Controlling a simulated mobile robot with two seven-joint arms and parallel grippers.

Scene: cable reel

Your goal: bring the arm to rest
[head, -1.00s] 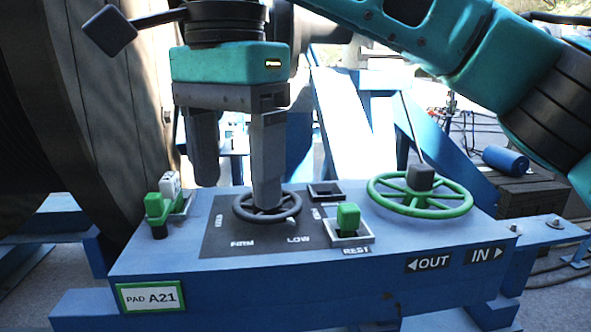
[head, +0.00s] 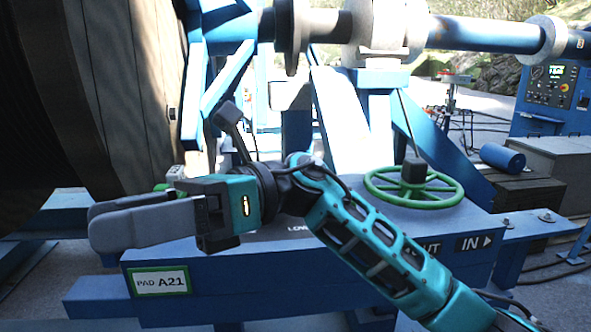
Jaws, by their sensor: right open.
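My right gripper (head: 92,226) shows in the head view, with its arm coming in from the lower right. It points left, in front of the blue control box (head: 270,284), with its fingers near the box's left end. It is open, and I see nothing between its fingers. The arm and gripper hide the dark dial wheel, the green rest block and most of the labels on the box top. The green handwheel (head: 413,187) on the right of the box stays in sight, apart from the gripper. My left gripper is not in view.
A large wooden reel (head: 140,110) stands at the left. A blue frame with a shaft (head: 480,32) rises behind the box. A blue cylinder (head: 502,158) lies on dark crates at the right, and a control cabinet (head: 545,95) stands farther back.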

